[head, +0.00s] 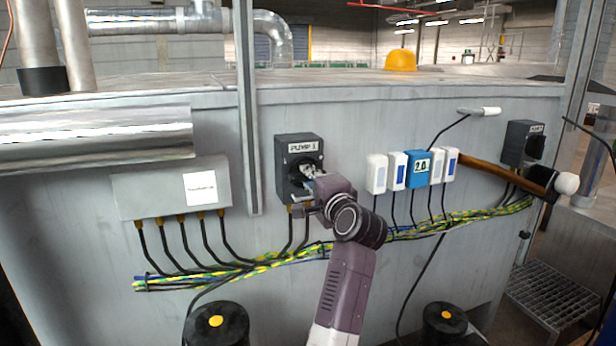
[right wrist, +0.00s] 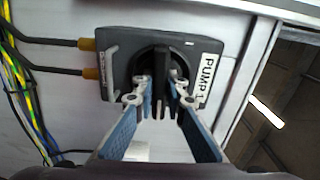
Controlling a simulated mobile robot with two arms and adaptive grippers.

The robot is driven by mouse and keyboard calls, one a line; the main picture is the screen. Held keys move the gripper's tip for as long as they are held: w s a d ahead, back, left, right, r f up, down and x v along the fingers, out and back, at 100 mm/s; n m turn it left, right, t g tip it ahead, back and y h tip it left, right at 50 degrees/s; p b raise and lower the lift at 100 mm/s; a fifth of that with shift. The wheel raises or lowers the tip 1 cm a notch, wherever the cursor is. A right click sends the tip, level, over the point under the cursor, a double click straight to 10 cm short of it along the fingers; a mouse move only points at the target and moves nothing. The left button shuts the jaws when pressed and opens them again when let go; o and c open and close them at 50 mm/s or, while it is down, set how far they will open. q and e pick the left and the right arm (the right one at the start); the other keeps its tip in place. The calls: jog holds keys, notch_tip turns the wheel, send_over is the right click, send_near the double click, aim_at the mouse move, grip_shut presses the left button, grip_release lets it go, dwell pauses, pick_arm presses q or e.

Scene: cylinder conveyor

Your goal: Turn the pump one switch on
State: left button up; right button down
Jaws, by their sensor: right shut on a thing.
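The pump one switch (head: 297,152) is a dark box labelled "PUMP 1" on the grey wall panel, left of centre in the head view. It also shows in the right wrist view (right wrist: 194,45), turned sideways, with a black rotary knob (right wrist: 172,60) at its middle. My right gripper (head: 308,174) is at the front of the switch. In the right wrist view its two fingers (right wrist: 160,92) are on both sides of the knob's grip and shut on it. The knob is mostly hidden by the gripper in the head view. My left gripper is not in view.
A second dark switch (head: 522,143) is at the far right. Several white and blue boxes (head: 418,168) sit right of my gripper. A hammer (head: 510,174) is on the right. A grey junction box (head: 172,188) is on the left, with cables (head: 250,264) below.

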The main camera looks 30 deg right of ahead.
jog(key=n+p, duration=0.1)
jog(key=n, duration=0.3)
jog(key=shift+n, duration=0.4)
jog(key=n+p, duration=0.1)
jog(key=n, duration=0.3)
jog(key=shift+n+p, duration=0.3)
jog(key=n+p, duration=0.1)
jog(key=n, duration=0.3)
jog(key=shift+p, duration=0.3)
jog(key=shift+n+p, duration=0.65)
jog(key=shift+n, duration=1.35)
jog(key=c, duration=1.9)
grip_release()
jog(key=shift+c, duration=0.2)
